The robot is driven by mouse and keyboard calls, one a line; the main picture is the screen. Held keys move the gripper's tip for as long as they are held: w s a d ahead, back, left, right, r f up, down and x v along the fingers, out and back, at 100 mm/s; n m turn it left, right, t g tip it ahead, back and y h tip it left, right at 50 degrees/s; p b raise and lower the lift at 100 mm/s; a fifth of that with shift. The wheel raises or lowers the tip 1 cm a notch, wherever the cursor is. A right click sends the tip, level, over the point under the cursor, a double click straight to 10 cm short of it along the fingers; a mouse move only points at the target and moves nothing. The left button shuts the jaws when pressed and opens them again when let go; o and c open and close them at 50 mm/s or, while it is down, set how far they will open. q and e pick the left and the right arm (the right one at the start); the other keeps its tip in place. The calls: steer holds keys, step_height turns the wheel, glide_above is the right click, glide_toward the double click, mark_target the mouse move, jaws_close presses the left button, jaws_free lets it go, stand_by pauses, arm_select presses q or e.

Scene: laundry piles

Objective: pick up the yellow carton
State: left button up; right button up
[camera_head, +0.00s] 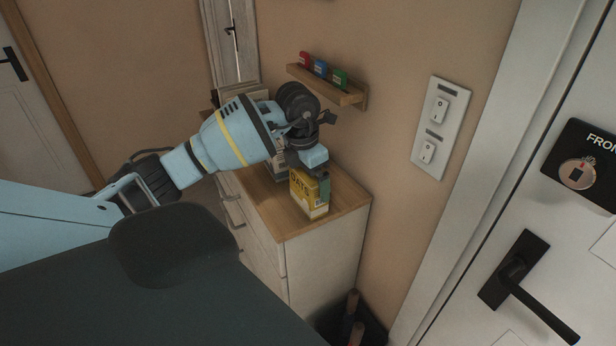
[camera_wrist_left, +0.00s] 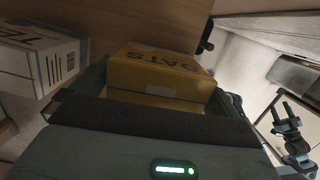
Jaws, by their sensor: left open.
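The yellow carton (camera_head: 309,196), lettered OATS, stands upright on the wooden top of the dresser. In the left wrist view the carton (camera_wrist_left: 158,76) fills the space in front of the palm. The palm hides the carton's near lower part in the wrist view. What looks like my right gripper (camera_wrist_left: 282,110) shows small at the right edge, too small to judge.
The wooden dresser (camera_head: 325,262) stands against the wall. A white box (camera_wrist_left: 40,62) stands beside the carton, partly hidden by my arm in the head view. A small wall shelf (camera_head: 330,86) holds red, blue and green items above. The dresser top's front right corner is clear.

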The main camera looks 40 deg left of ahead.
arm_select(q)
steer(key=shift+f, duration=0.15)
steer(key=c, duration=0.7)
steer(key=shift+r, duration=0.75)
step_height(320, 180, up, 2)
steer(key=shift+s+d+r+b, duration=0.3)
steer(key=shift+s+d, duration=0.6)
steer(key=shift+s, duration=1.6)
steer(key=shift+s+d+r+b, duration=0.25)
steer(key=shift+s+d, duration=0.7)
steer(key=shift+s, duration=1.6)
steer(key=shift+s+d+r+b, duration=0.25)
steer(key=shift+s+d, duration=0.65)
steer(key=shift+s, duration=1.6)
arm_select(e)
steer(key=shift+s+f+g, duration=0.15)
steer(key=shift+s+f, duration=0.2)
steer(key=shift+f, duration=0.2)
steer(key=shift+s+f+g, duration=0.15)
steer(key=shift+s+f, duration=0.2)
steer(key=shift+f, duration=0.2)
